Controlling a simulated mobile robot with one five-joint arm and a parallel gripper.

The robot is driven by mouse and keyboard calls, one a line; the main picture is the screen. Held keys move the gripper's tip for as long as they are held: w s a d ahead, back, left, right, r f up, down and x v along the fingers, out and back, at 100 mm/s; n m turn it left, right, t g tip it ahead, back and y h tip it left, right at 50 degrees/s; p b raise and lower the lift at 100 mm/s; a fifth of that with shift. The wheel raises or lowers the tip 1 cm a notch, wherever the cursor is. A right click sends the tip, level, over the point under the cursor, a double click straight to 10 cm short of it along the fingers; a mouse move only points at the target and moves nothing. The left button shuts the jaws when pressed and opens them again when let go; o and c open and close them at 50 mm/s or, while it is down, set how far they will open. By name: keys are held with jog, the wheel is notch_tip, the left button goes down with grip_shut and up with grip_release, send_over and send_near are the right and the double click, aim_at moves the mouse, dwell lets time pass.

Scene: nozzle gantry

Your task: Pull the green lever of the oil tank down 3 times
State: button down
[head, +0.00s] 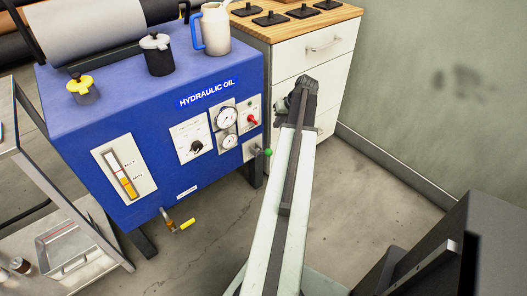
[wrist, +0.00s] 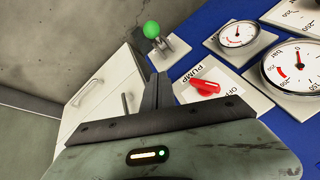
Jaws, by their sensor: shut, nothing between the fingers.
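The blue hydraulic oil tank (head: 110,130) stands at left-centre in the head view. Its lever with a green ball knob (head: 267,153) sticks out from the tank's right end, low on the panel side. In the wrist view the green knob (wrist: 152,29) is at the top, above and slightly left of my fingertips. My gripper (wrist: 157,80) is shut and empty, apart from the knob. In the head view my gripper (head: 300,88) is up and to the right of the lever, in front of the white drawers. A red pump switch (wrist: 205,87) is just right of my fingers in the wrist view.
Gauges (head: 227,118) and a sight glass (head: 124,167) sit on the tank front; a yellow-handled drain valve (head: 187,224) hangs below. A drawer cabinet (head: 325,55) stands behind my gripper. A metal cart (head: 70,235) is at left. Floor at centre right is clear.

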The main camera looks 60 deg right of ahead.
jog(key=shift+d, duration=0.15)
jog(key=b, duration=1.1)
send_over(263, 152)
jog(key=s+d, duration=0.1)
jog(key=s, duration=0.2)
notch_tip(263, 152, down, 11)
jog(key=shift+w+d+f, duration=0.1)
jog(key=shift+w+d, duration=0.05)
